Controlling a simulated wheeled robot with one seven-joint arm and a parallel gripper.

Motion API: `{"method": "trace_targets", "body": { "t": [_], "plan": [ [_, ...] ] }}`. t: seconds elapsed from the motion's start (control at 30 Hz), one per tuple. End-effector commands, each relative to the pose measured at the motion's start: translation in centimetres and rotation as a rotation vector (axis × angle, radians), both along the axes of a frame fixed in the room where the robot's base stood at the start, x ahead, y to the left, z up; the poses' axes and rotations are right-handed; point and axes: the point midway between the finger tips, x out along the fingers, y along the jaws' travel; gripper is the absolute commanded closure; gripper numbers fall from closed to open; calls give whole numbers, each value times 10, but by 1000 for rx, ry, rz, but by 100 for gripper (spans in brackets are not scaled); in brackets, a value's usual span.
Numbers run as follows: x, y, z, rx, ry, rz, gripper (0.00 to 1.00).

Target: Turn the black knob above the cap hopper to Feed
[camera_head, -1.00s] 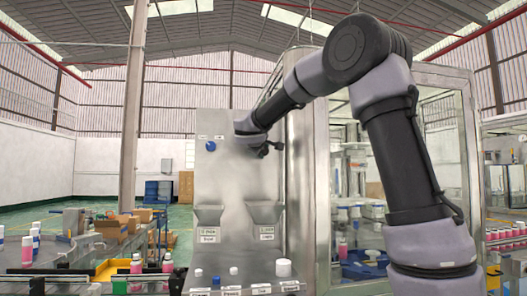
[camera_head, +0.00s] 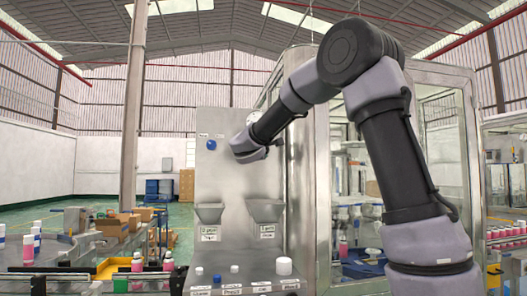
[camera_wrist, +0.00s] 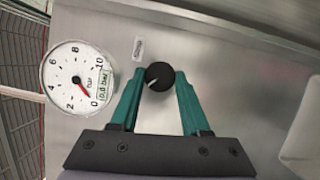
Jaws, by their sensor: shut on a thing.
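The black knob (camera_wrist: 159,76) shows in the wrist view, round, with a white pointer line toward the lower left of that picture. My gripper (camera_wrist: 160,80) has its green fingers closed on the knob's two sides. A small label plate (camera_wrist: 138,48) sits beside the knob; its text is too small to read. In the head view my gripper end (camera_head: 247,150) is at the upper panel of the steel machine and hides the knob. Two hoppers, left (camera_head: 210,213) and right (camera_head: 265,211), stick out lower on the panel.
A white pressure gauge (camera_wrist: 77,78) is close to the left finger in the wrist view. A blue knob (camera_head: 211,145) is on the panel to the left of my gripper. Several buttons line the ledge below, including a large white one (camera_head: 284,265). A glass-walled enclosure stands right.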

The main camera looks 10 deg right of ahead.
Motion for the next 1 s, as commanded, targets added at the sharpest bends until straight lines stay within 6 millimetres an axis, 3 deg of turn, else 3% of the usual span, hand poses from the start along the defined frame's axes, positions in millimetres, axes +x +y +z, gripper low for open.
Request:
{"method": "trace_targets", "body": {
  "t": [0.37, 0.4, 0.47, 0.8, 1.0],
  "plan": [
    [0, 0, -2, -5, 3, 1, 100],
    [0, 0, -2, -5, 4, 0, 42],
    [0, 0, -2, -4, 4, 1, 24],
    [-2, 1, -1, -4, 2, 1, 24],
    [-26, 11, -1, -2, 0, 3, 24]
  ]
}}
